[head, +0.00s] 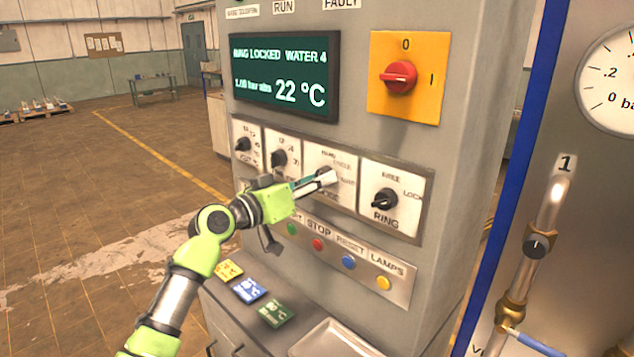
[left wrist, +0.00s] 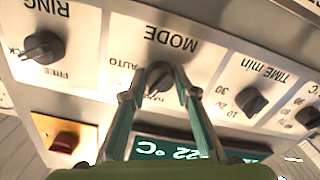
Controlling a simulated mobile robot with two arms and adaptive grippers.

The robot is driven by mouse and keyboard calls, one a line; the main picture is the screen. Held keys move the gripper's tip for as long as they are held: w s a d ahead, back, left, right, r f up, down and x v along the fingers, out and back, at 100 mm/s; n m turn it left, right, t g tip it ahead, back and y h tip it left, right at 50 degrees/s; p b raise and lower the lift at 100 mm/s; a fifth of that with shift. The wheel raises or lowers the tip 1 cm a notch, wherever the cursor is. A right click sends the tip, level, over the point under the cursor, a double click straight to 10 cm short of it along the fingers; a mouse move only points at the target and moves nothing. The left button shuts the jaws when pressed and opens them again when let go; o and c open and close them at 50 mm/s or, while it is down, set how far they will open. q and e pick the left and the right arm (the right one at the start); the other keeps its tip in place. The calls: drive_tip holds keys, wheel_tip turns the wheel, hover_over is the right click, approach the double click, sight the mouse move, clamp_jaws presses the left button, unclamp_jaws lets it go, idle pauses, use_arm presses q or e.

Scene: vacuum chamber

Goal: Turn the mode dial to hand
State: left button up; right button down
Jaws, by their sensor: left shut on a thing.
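The mode dial (head: 322,174) is a small black knob on a white plate in the control cabinet's row of dials. In the left wrist view, which is upside down, the knob (left wrist: 160,77) sits between the fingertips under the word MODE. My left gripper (head: 318,180) is shut on it, with a finger on each side (left wrist: 160,80). The fingers partly cover the knob and some plate labels, so I cannot tell exactly where the dial points. AUTO shows beside the knob. My right gripper is not in view.
The ring dial (head: 384,199) is right of the mode dial, and two smaller dials (head: 279,158) are left. A screen (head: 285,75) and red rotary switch (head: 399,77) are above. Coloured push buttons (head: 348,261) are below. A pipe with a valve (head: 537,243) stands at right.

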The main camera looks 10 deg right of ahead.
use_arm(q)
drive_tip(key=n, duration=0.4)
drive_tip(key=shift+r+n+p, duration=0.1)
drive_tip(key=shift+n+p, duration=0.3)
idle(0.4)
drive_tip(key=o, duration=1.1)
drive_tip(key=v, duration=1.2)
drive_tip(key=shift+f, duration=0.25)
